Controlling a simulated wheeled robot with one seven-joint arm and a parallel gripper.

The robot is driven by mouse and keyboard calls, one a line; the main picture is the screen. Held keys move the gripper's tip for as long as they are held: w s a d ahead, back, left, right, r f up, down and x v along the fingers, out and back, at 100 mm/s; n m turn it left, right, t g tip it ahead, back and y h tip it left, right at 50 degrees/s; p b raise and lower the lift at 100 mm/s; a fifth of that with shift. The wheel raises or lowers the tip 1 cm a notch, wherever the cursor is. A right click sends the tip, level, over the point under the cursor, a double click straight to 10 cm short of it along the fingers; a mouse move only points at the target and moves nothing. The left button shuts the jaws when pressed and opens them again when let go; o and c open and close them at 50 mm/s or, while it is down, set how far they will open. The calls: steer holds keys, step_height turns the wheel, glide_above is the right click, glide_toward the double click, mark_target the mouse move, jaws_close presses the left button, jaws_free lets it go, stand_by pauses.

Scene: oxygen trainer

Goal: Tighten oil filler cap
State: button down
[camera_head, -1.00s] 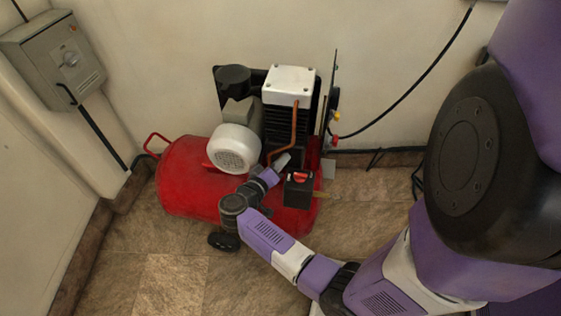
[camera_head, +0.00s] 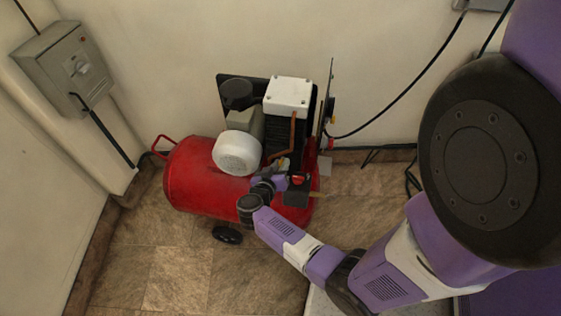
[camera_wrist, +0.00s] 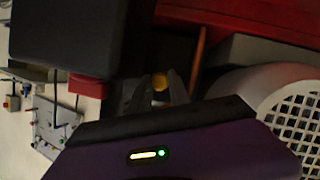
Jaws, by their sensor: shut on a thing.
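The yellow oil filler cap (camera_wrist: 160,81) shows between my fingertips in the wrist view, low on the compressor. My gripper (camera_wrist: 159,89) is shut on the cap, its two dark fingers around it. In the head view my gripper (camera_head: 283,164) reaches in at the compressor's front, below the pump block (camera_head: 288,97) and right of the pale motor (camera_head: 237,153). The cap is too small and covered to make out clearly there. The red compressor tank (camera_head: 190,183) lies beneath. It also shows in the wrist view (camera_wrist: 245,18).
A black box with a red switch (camera_head: 298,182) sits just right of my gripper. A copper pipe (camera_head: 292,135) runs down close above it. A grey wall box (camera_head: 70,68) hangs at left. The tiled floor (camera_head: 180,270) in front is clear.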

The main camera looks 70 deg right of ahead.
stand_by(0.4)
steer(key=c, duration=1.2)
jaws_free()
steer(key=p+v, duration=0.1)
steer(key=v, duration=0.6)
steer(key=shift+a, duration=0.4)
steer(key=shift+r, duration=0.1)
